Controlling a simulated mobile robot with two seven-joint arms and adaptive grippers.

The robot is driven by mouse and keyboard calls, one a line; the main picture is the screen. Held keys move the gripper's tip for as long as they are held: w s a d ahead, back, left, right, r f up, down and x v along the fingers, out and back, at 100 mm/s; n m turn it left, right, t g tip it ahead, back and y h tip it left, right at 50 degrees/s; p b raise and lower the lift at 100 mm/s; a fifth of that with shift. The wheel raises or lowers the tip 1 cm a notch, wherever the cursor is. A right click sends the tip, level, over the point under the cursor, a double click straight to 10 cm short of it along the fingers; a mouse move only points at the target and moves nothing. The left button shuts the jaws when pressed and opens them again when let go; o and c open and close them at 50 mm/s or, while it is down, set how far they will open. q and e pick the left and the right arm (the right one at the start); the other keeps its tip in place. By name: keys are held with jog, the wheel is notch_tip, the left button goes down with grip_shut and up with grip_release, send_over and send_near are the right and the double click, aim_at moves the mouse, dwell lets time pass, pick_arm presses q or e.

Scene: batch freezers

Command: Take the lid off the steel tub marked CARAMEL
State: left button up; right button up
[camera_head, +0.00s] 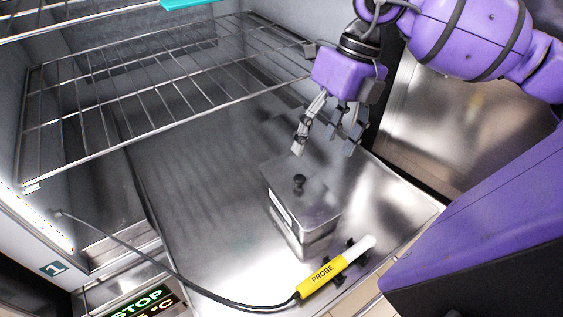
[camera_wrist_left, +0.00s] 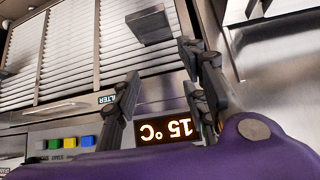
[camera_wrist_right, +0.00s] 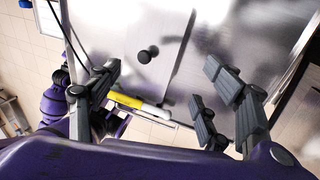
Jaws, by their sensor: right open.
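The steel tub (camera_head: 318,247) stands on the bare metal shelf with its lid (camera_head: 322,203) on. The lid has a black knob (camera_head: 299,182) in its middle. A white label is on the tub's side, but I cannot read it. In the right wrist view the lid (camera_wrist_right: 115,38) and knob (camera_wrist_right: 147,54) show ahead, between the finger lines. My right gripper (camera_head: 326,142) is open and empty, above and behind the tub, apart from the knob. It also shows in the right wrist view (camera_wrist_right: 155,84). My left gripper (camera_wrist_left: 160,72) is open and empty, away from the tub.
A yellow probe (camera_head: 322,276) with a white end lies in front of the tub, its cable running left. A wire rack (camera_head: 165,95) is at the left. A freezer display (camera_head: 140,303) is at lower left. The left wrist view shows louvred panels (camera_wrist_left: 120,50), buttons and a 15 °C display (camera_wrist_left: 167,130).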

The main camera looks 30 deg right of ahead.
aim_at(306, 183)
jog(key=f, duration=0.1)
jog(key=s+a+f, duration=0.1)
jog(key=shift+f, duration=0.35)
jog(key=x, duration=0.3)
jog(key=shift+w+a+f+p, duration=0.2)
jog(key=shift+a+f+p, duration=0.05)
jog(key=shift+p, duration=0.05)
jog(key=shift+a+f, duration=0.1)
jog(key=shift+f, duration=0.3)
pick_arm(q)
jog(key=shift+s+a+r, duration=0.2)
jog(key=shift+s, duration=0.25)
jog(key=shift+d, duration=0.25)
pick_arm(e)
jog(key=c, duration=1.1)
